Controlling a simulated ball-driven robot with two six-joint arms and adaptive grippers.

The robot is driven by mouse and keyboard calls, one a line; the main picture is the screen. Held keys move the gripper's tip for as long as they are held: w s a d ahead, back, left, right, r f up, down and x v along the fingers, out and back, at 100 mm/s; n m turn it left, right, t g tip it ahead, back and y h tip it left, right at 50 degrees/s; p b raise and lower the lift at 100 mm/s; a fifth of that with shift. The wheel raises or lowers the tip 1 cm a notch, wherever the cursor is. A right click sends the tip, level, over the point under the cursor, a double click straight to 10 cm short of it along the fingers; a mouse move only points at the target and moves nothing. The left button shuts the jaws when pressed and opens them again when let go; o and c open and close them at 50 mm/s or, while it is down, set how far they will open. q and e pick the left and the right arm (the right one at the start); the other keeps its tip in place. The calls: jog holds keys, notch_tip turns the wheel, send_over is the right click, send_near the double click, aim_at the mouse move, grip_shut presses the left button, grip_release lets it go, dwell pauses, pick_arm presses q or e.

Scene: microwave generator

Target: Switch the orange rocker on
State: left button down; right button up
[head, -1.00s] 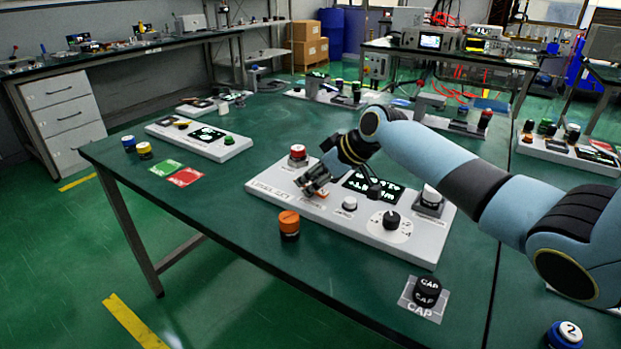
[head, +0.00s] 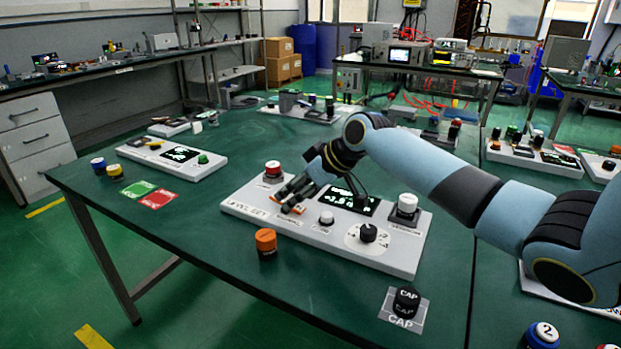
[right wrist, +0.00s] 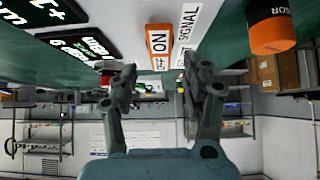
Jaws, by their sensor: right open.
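The orange rocker (head: 298,209) sits on a light grey control panel (head: 233,206), partly hidden by my right gripper (head: 290,195) in the head view. In the right wrist view the rocker (right wrist: 158,42) shows a white ON marking, with a smaller marking at its end nearer the gripper. I cannot tell which side is pressed. My right gripper (right wrist: 165,80) is open and empty, its two fingers spread apart just short of the rocker, with the rocker lined up between them. I cannot tell whether a finger touches it. My left gripper is not in view.
On the panel are a red button (head: 273,168), a display (head: 350,200), a small white knob (head: 327,218), a black dial (head: 368,232) and a white-topped knob (head: 408,203). An orange-and-black cylinder (head: 266,243) stands before the panel. A black cap (head: 406,300) stands nearer the table's front.

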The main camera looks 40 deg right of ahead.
jog(key=v, duration=0.9)
jog(key=shift+s+r, duration=0.1)
